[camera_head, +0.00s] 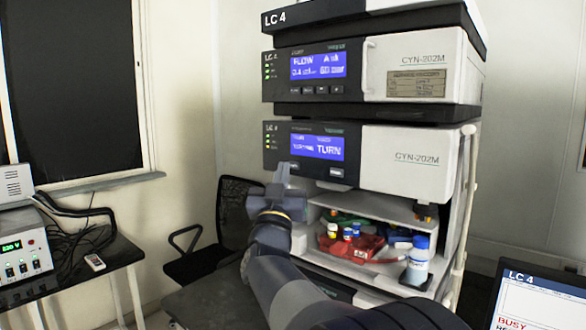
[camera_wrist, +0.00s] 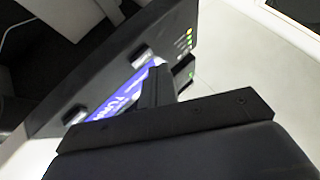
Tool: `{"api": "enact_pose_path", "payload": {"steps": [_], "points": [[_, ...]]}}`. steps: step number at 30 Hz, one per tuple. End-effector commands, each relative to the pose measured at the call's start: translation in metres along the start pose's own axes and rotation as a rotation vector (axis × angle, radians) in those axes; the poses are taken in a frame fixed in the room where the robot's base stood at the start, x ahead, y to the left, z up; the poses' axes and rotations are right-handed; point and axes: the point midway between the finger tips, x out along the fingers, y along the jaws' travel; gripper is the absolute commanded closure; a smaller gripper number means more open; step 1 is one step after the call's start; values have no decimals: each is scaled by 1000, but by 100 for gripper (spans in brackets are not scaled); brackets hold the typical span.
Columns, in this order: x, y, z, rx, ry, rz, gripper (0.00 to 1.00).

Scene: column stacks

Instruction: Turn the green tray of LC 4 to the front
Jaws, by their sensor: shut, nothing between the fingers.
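The LC 4 stack (camera_head: 412,155) stands ahead. Its lower blue display (camera_head: 317,146) shows the word TURN, with dark buttons below it; one button (camera_head: 337,172) is clear of my arm. In the open bay, a red tray (camera_head: 362,248) with several capped vials is at the front. The green tray (camera_head: 347,217) is behind it, mostly hidden. My gripper (camera_head: 283,175) is shut and empty, at the lower left of this panel. In the wrist view my gripper (camera_wrist: 160,84) is in front of the panel and overlaps the blue display (camera_wrist: 120,97); I cannot tell whether it touches a button.
A blue-capped bottle (camera_head: 418,263) stands at the bay's right front. A laptop (camera_head: 540,300) at the lower right shows BUSY. A black chair (camera_head: 235,215) is left of the stack. A side table (camera_head: 85,275) holds a power supply (camera_head: 22,255).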

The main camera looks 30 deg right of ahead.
Motion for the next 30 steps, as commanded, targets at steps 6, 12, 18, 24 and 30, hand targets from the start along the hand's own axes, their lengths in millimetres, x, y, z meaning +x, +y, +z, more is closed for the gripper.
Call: {"api": "enact_pose_path", "payload": {"steps": [6, 12, 18, 24, 30], "points": [[0, 0, 0, 0, 0, 0, 100], [-8, -6, -6, 2, 1, -2, 100], [-22, -17, -16, 3, 1, -3, 100], [-33, -24, -24, 2, 1, -1, 100], [-35, -26, -26, 0, 0, 0, 100]]}}
